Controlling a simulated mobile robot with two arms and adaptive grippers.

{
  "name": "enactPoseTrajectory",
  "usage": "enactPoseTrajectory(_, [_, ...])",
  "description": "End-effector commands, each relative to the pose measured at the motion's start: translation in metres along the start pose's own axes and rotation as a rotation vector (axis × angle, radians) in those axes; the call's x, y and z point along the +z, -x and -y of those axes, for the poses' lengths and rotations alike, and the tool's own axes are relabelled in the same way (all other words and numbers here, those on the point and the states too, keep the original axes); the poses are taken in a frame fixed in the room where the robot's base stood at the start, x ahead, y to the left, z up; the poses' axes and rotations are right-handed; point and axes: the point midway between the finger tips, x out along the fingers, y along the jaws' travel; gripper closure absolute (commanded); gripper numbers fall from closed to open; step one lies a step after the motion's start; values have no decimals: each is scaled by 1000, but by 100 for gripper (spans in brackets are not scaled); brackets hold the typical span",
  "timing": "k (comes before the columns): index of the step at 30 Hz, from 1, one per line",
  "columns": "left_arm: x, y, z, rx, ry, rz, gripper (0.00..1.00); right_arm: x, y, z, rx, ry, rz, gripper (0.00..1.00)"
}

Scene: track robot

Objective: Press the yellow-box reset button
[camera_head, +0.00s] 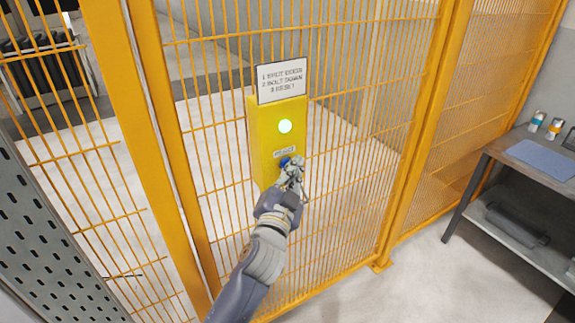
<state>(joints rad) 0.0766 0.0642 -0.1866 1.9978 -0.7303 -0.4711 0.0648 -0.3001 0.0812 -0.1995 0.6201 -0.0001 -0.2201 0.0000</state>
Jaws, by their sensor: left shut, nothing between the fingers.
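The yellow box (265,145) hangs on the orange mesh fence, with a lit pale green-white lamp (285,126) and a small label under it. A white sign (282,80) above it reads about shutting the door, bolt down, reset. The blue reset button (285,161) sits below the label, partly hidden by my left gripper. My left gripper (292,163) is shut and empty, its tips at the button. I cannot tell whether they touch it. My right gripper is out of view.
The orange fence (345,130) with its posts surrounds the box. A grey workbench (500,150) at the right holds small bottles (537,121) and a blue mat (541,159). A perforated grey panel (45,235) stands at the left. The floor (440,285) between fence and bench is clear.

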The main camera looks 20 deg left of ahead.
Motion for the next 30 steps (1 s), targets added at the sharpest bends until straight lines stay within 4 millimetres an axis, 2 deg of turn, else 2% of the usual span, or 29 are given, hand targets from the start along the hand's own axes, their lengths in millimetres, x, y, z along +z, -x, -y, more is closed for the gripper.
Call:
enactPoseTrajectory(9, [-7,11,-8,0,1,1,100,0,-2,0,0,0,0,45])
enactPoseTrajectory(20, [-9,13,-10,1,2,0,100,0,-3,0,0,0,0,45])
enactPoseTrajectory(30, [-24,36,-28,2,3,1,100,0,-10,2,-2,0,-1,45])
